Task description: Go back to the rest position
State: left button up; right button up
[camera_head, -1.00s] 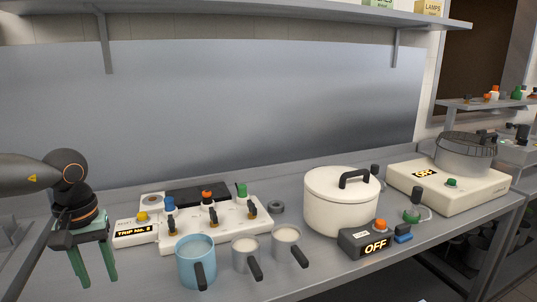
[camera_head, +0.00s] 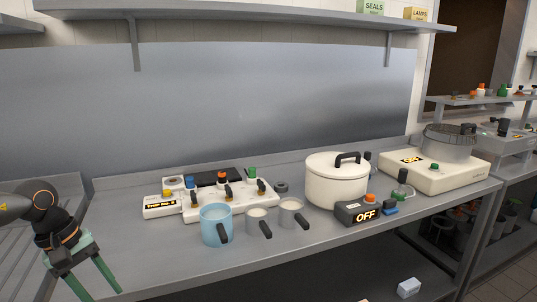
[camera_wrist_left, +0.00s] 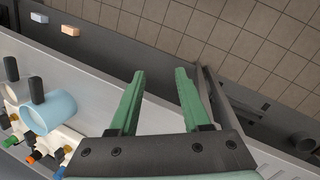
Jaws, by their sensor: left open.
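My left gripper (camera_head: 100,280) is at the lower left of the head view, in front of the counter's left end. Its green fingers are spread and empty, pointing down. It also shows in the left wrist view (camera_wrist_left: 160,88), with nothing between the fingers and the floor tiles and counter edge beyond. It is apart from the blue mug (camera_head: 215,224), which stands to its right on the counter. My right gripper is not in either view.
The steel counter (camera_head: 130,240) holds two small grey cups, a white valve panel (camera_head: 230,205), a cream pot (camera_head: 335,182) and a control box reading OFF (camera_head: 362,212). A hot plate with a metal pot (camera_head: 448,145) stands at right. A shelf hangs above.

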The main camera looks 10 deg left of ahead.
pick_arm(q)
jog(key=s+d+f+m+t+h+p, duration=0.1)
jog(key=s+f+m+t, duration=0.2)
jog(key=f+m+t, duration=1)
jog(key=s+d+f+m+g+h+p, duration=0.1)
jog(key=s+f+m, duration=0.35)
jog(key=m, duration=1.75)
jog(key=s+d+f+n+g+y, duration=0.1)
jog(key=s+d+f+n, duration=0.2)
jog(key=d+f+n, duration=0.3)
jog(key=s+d+f+n+g+y, duration=0.1)
jog(key=s+d+f+n, duration=0.3)
jog(key=d+n, duration=0.8)
notch_tip(320, 180, down, 2)
jog(key=n+g, duration=0.1)
jog(key=n, duration=0.3)
jog(key=shift+s+d+g+y, duration=0.15)
jog(key=shift+d+g+y, duration=0.15)
jog(key=shift+d, duration=0.05)
